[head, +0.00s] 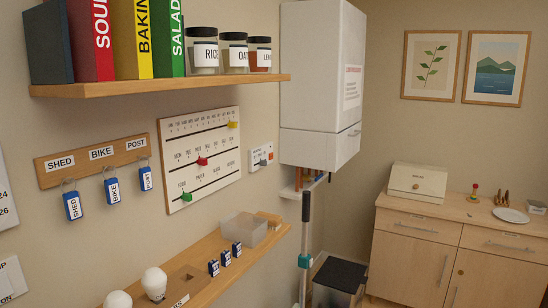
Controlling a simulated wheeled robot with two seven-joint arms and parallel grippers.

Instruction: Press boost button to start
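A small white wall panel (261,157) with a grey part and a small red mark is fixed between the slider board and the boiler. Its lettering is too small to read, so I cannot tell whether it carries the boost button. Another white switch panel (10,279) is cut off at the left edge, with only part of its lettering showing. Neither of my grippers is in view.
A white boiler (321,85) hangs right of the small panel. An upper shelf (160,86) holds books and jars; a lower shelf (207,262) holds bulbs, a clear box and small blue blocks. A pole (305,240) stands before a dark bin (338,275). A wooden cabinet (415,255) stands right.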

